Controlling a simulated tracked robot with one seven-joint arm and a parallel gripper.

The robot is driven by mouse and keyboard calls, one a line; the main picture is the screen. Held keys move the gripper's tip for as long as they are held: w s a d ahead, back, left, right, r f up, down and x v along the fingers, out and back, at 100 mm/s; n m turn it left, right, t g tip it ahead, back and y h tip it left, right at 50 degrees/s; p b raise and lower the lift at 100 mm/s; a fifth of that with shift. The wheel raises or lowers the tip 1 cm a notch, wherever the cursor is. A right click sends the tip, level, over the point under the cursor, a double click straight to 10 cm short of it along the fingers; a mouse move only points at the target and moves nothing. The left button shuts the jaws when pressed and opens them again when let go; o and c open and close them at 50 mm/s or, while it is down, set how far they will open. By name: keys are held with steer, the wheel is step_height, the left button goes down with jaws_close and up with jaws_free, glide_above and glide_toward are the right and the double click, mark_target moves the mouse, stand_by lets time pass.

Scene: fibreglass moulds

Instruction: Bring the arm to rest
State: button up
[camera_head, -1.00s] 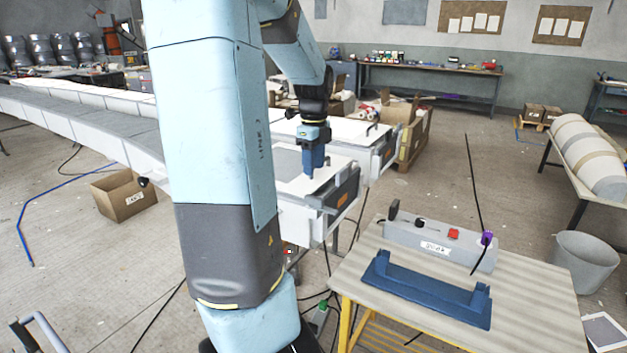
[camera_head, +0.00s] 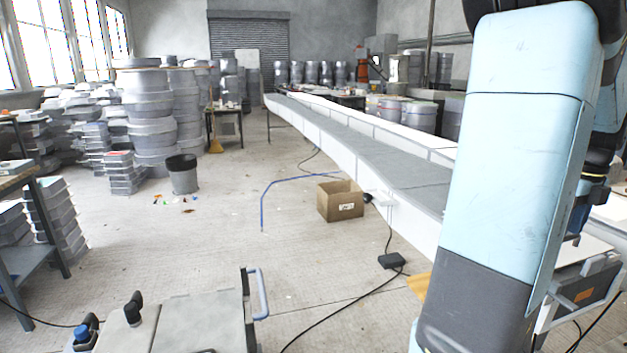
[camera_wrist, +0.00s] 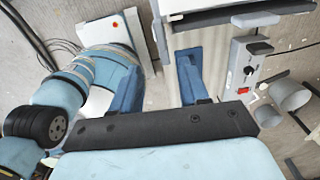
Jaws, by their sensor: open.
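My arm (camera_head: 510,180) stands upright at the right of the head view, a light blue link with a dark grey lower section. Its upper part runs out of the frame. My gripper (camera_wrist: 157,80) shows in the wrist view as two blue fingers standing wide apart on a dark bar. It is open, with nothing between the fingers. In the head view the gripper is mostly hidden behind the arm link, so its height over the surfaces there cannot be told. More of my own arm fills the left of the wrist view.
A grey control box (camera_wrist: 243,65) with a red button and a grey bin (camera_wrist: 289,95) lie right of the gripper. A long white-sided mould (camera_head: 375,165) runs behind my arm. A cardboard box (camera_head: 340,203) stands on the floor. Open floor lies at the middle left.

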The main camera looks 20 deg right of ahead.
steer(key=w+a+r+n+t, duration=0.1)
steer(key=w+a+r+n, duration=0.1)
steer(key=w+a+n, duration=0.55)
steer(key=w+a+r+n+t, duration=0.25)
steer(key=a+n, duration=0.65)
steer(key=a, duration=0.5)
steer(key=s+a+n+t, duration=0.1)
steer(key=s+a+n, duration=0.1)
steer(key=a+n, duration=0.8)
steer(key=s+a+n+t, duration=0.1)
steer(key=s+a+n, duration=0.1)
steer(key=a+n, duration=0.8)
steer(key=a, duration=0.3)
steer(key=shift+s+a+r, duration=0.25)
steer(key=shift+s+a, duration=0.1)
steer(key=shift+s, duration=0.05)
